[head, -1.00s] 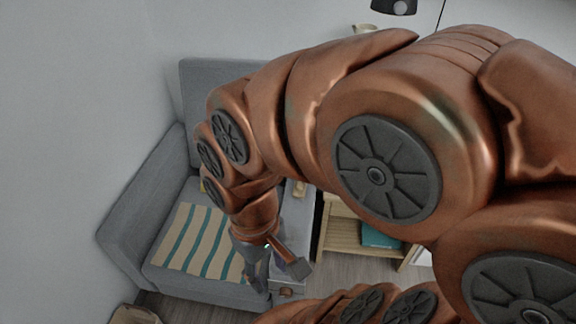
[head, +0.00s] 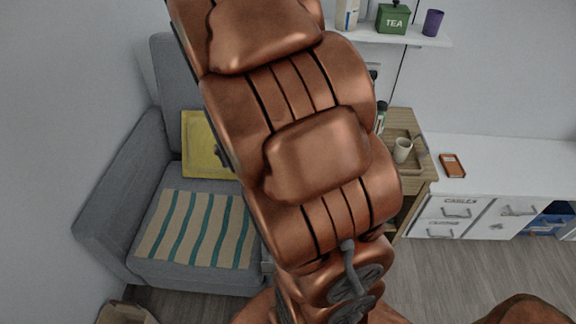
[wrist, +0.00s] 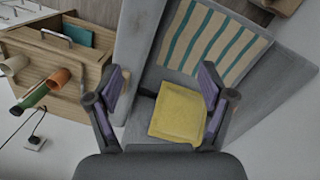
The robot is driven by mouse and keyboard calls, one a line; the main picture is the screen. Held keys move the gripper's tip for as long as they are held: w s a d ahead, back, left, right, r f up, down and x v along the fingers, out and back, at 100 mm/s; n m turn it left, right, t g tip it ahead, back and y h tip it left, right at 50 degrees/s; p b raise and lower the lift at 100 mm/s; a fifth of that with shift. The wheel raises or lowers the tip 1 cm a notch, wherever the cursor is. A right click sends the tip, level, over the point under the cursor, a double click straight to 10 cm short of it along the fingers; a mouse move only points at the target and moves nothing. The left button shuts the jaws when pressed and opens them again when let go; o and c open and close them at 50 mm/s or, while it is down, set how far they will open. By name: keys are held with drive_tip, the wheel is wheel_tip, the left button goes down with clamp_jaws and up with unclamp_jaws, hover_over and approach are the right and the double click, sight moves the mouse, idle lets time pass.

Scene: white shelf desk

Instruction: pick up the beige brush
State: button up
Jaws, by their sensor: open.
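I cannot make out a beige brush in either current view. My gripper (wrist: 161,88) is open and empty in the wrist view, its two purple-grey fingers spread wide above the grey sofa (wrist: 140,60). The yellow cushion (wrist: 178,113) shows between and below the fingers. In the head view the gripper is hidden, and my copper arm covers the middle of the picture, including the right part of the sofa (head: 105,190).
A striped blanket (head: 195,230) lies on the sofa seat. A wooden side table (head: 424,183) holds a tray and a mug (head: 402,150). A white cabinet (head: 500,165) stands right. Above is a white shelf with a green TEA tin (head: 393,18). A box (head: 125,313) sits bottom left.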

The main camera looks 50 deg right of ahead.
drive_tip(key=w+d+f+m+b, duration=0.1)
drive_tip(key=w+d+f, duration=0.3)
drive_tip(key=d+f, duration=0.4)
drive_tip(key=w+d+f+m+b, duration=0.2)
drive_tip(key=w+d+f+b, duration=0.1)
drive_tip(key=d+f, duration=0.5)
drive_tip(key=w+d+f+m+t+b, duration=0.1)
drive_tip(key=w+d+f+b, duration=0.3)
drive_tip(key=d+f, duration=0.4)
drive_tip(key=shift+w+d+f, duration=0.1)
drive_tip(key=shift+w+d, duration=0.1)
drive_tip(key=shift+d, duration=0.6)
drive_tip(key=shift+w+d, duration=0.15)
drive_tip(key=shift+d, duration=0.65)
drive_tip(key=shift+d+f, duration=0.25)
drive_tip(key=shift+f, duration=0.2)
drive_tip(key=shift+d+f+p, duration=0.2)
drive_tip(key=shift+f+p, duration=0.25)
drive_tip(key=shift+f, duration=3.2)
drive_tip(key=c, duration=1.3)
drive_tip(key=shift+w+r, duration=0.1)
